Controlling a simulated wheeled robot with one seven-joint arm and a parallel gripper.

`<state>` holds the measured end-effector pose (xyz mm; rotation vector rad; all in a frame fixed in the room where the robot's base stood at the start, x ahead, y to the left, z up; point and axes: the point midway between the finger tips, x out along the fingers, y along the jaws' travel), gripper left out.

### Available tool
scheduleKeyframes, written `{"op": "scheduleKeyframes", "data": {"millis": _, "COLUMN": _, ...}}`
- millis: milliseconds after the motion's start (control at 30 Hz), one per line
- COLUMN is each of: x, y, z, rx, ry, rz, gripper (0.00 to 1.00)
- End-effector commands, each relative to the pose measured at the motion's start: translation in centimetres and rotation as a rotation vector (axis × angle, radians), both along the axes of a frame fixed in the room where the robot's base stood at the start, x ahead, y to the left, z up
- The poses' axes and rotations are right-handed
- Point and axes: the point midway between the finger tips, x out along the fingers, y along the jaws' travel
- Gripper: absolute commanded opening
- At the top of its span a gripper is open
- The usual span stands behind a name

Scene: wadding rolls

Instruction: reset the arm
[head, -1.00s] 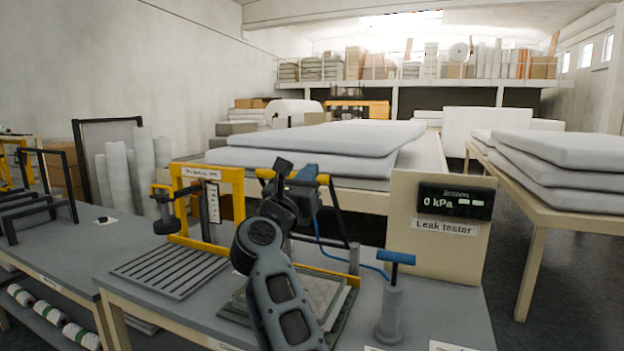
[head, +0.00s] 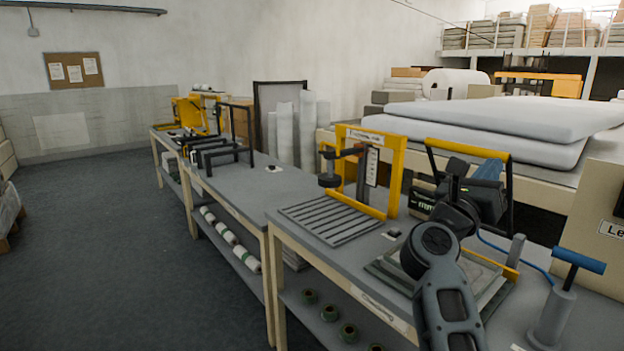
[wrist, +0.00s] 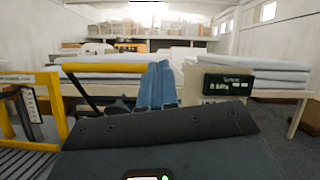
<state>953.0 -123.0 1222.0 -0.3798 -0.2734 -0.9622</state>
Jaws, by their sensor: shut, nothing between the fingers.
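My arm stands over the workbench at the lower right of the head view, bent upward at its elbow. My gripper (head: 486,172) is at its end, raised above the bench beside a yellow-barred frame (head: 470,147). In the wrist view the blue fingers of my gripper (wrist: 155,85) are together with nothing between them. The yellow bar (wrist: 105,67) shows just left of the fingers; I cannot tell whether they touch.
A yellow press frame (head: 396,175) and slatted plate (head: 330,220) stand left of my arm. A blue-handled pump (head: 556,312) stands right. The leak tester display (wrist: 228,85) is right in the wrist view. Open floor (head: 110,250) lies left.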

Motion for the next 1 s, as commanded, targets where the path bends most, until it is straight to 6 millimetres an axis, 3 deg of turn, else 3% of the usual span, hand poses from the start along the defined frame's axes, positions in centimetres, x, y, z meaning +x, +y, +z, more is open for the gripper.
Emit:
{"op": "scheduleKeyframes", "data": {"millis": 33, "x": -1.5, "y": -0.1, "z": -1.9, "rx": -0.07, "ry": 0.054, "rz": -0.019, "gripper": 0.0}}
{"op": "scheduleKeyframes", "data": {"millis": 100, "x": -3.4, "y": 0.0, "z": -4.0, "rx": -0.176, "ry": 0.128, "rz": -0.043, "gripper": 0.0}}
{"op": "scheduleKeyframes", "data": {"millis": 400, "x": -12.3, "y": 1.5, "z": -11.5, "rx": -0.627, "ry": 0.444, "rz": -0.131, "gripper": 0.0}}
{"op": "scheduleKeyframes", "data": {"millis": 700, "x": -21.9, "y": 3.9, "z": -17.5, "rx": -1.072, "ry": 0.745, "rz": -0.181, "gripper": 0.0}}
{"op": "scheduleKeyframes", "data": {"millis": 1000, "x": -32.1, "y": 6.7, "z": -21.8, "rx": -1.519, "ry": 1.018, "rz": -0.19, "gripper": 0.0}}
